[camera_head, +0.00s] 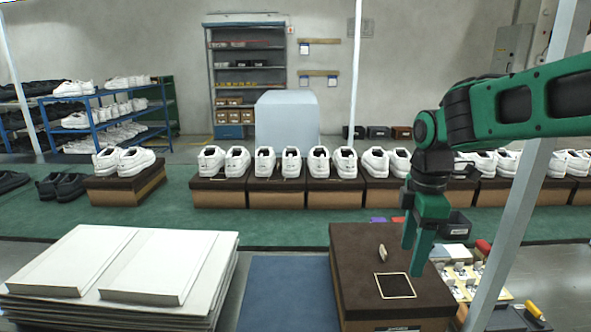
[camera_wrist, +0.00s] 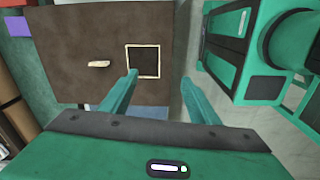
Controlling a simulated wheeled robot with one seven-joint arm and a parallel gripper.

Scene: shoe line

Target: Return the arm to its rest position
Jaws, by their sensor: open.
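My gripper (camera_head: 413,258) is green and points down above the right part of a dark brown box top (camera_head: 358,262). Its two fingers are apart with nothing between them. In the wrist view my gripper (camera_wrist: 165,88) also shows open and empty, over the brown box top (camera_wrist: 75,60). A dark square with a pale border (camera_head: 395,285) lies on the box top, and a small tan oval piece (camera_head: 382,253) is left of the fingers. Both also show in the wrist view, the square (camera_wrist: 143,62) close to one fingertip and the tan piece (camera_wrist: 99,64) farther left.
Stacked white panels (camera_head: 120,305) stand at the left front, beside a blue mat (camera_head: 287,290). White shoes on brown boxes line the green belt (camera_head: 250,226) behind. A pale post (camera_head: 510,225) and a tray of small parts (camera_head: 470,290) are at the right.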

